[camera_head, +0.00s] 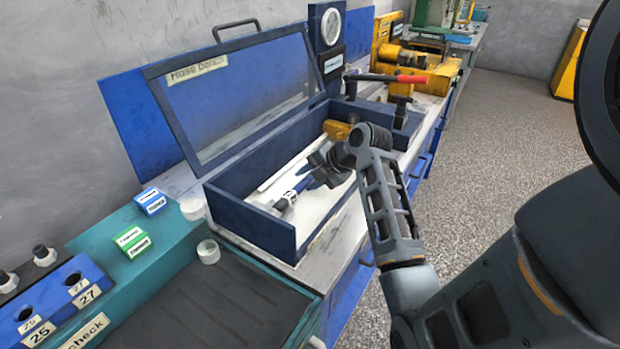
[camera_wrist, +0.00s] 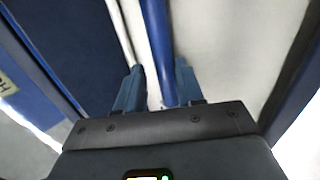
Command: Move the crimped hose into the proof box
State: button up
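The proof box (camera_head: 245,222) is a dark blue open-topped box with a pale floor, in the middle of the head view. The crimped hose (camera_head: 291,196), blue with silvery ends, lies low inside it. My gripper (camera_head: 312,181) reaches into the box over the hose's far end. In the wrist view the blue hose (camera_wrist: 160,40) runs between the two fingers of my gripper (camera_wrist: 159,68). A gap shows between the hose and the left finger; the hose looks close to the right finger. The fingers look open. Contact is not clear.
The framed clear lid (camera_head: 240,95) stands open behind the box. A long white strip (camera_head: 290,163) lies inside by the back wall. A yellow fitting (camera_head: 338,130) and a red-handled lever (camera_head: 385,78) are at the far end. A dark tray (camera_head: 215,305) is in front.

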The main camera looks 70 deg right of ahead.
jog(key=shift+s+a+f, duration=0.1)
jog(key=shift+s+f, duration=0.25)
jog(key=shift+f, duration=0.25)
jog(key=v, duration=0.8)
jog(key=shift+w+r, duration=0.3)
jog(key=shift+r, duration=0.15)
